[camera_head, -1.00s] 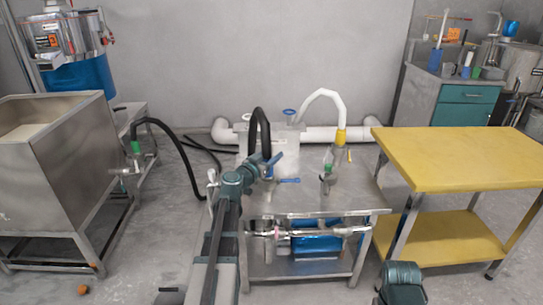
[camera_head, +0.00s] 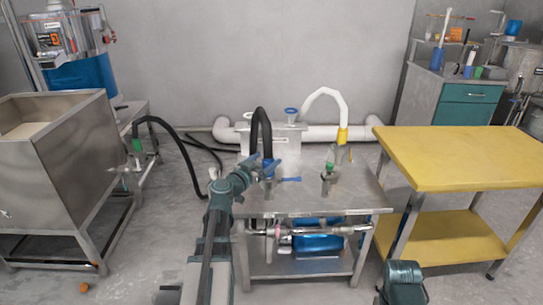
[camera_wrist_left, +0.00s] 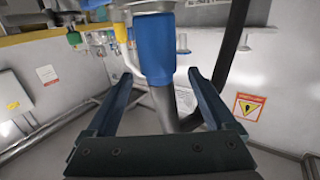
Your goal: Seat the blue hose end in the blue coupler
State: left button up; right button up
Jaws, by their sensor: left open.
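A black hose (camera_head: 258,120) arches over the steel table and comes down to its blue hose end, a thick blue sleeve (camera_wrist_left: 154,48) that fills the upper middle of the left wrist view. My left gripper (camera_head: 266,167) is open, with its fingers on either side of the sleeve and apart from it in the left wrist view (camera_wrist_left: 165,95). The blue coupler with its blue lever (camera_head: 291,179) is on the table just below, partly hidden by the gripper. I cannot tell whether the sleeve is fully seated.
A white hose (camera_head: 325,95) with a yellow collar (camera_head: 342,136) and a green-topped coupler (camera_head: 329,169) stand to the right on the steel table (camera_head: 300,203). A yellow table (camera_head: 460,155) is further right. A steel hopper (camera_head: 75,165) stands at the left.

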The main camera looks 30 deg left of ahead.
pick_arm(q)
jog(key=s, duration=0.8)
jog(key=shift+s+a+r, duration=0.15)
jog(key=shift+s+r, duration=0.1)
jog(key=shift+s, duration=0.15)
jog(key=s+d+f+m+g+h, duration=0.1)
jog(key=d+f+m+g+h, duration=0.3)
jog(key=d, duration=1)
jog(key=d+f+m+g+h, duration=0.15)
jog(key=d+f+g, duration=0.55)
jog(key=d, duration=0.7)
jog(key=s+d+f+n+g+y, duration=0.1)
jog(key=s+d+f+g+y, duration=0.3)
jog(key=s, duration=0.4)
jog(key=s+d+f+n+g+y, duration=0.1)
jog(key=s+d+f+g+y, duration=0.2)
jog(key=s+d+f, duration=0.4)
notch_tip(320, 180, up, 29)
jog(key=a+p, duration=0.1)
jog(key=p, duration=2.7)
jog(key=shift+s+a+r, duration=0.2)
jog(key=shift+s, duration=0.1)
